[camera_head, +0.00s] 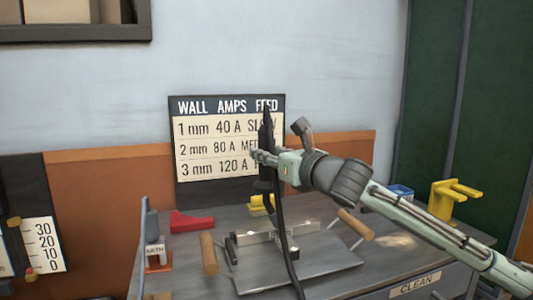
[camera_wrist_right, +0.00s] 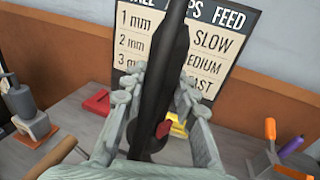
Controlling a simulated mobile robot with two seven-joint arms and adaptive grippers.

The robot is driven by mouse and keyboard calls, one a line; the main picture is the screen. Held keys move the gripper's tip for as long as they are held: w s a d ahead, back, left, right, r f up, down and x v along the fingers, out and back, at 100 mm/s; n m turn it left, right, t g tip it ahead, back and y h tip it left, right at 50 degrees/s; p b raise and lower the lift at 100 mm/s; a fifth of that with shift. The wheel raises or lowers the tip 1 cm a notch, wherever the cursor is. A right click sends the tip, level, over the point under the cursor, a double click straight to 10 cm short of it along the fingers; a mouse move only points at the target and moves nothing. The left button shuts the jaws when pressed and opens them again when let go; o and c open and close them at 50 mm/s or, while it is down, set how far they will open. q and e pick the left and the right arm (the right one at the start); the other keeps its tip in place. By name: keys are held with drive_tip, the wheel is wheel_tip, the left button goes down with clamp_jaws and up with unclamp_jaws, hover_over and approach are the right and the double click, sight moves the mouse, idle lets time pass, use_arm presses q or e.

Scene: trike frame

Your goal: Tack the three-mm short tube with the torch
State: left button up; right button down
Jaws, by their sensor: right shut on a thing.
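My right gripper (camera_head: 264,157) is shut on the black torch (camera_head: 267,180) and holds it upright above the bench, in front of the wall chart. The torch (camera_wrist_right: 158,80) also stands between the fingers in the right wrist view, with a red part low on it. A black cable hangs from it past the work plate. Silvery metal pieces (camera_head: 262,238) lie on the grey plate (camera_head: 310,264) below; I cannot tell which is the three-mm short tube. The torch and cable hide part of them. My left gripper is not in view.
The wall chart (camera_head: 215,137) lists 3 mm with 120 A. A scale (camera_head: 41,244) is at far left.

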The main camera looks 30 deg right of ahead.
drive_tip(key=shift+f, duration=0.35)
idle(1.4)
drive_tip(key=shift+r, duration=0.1)
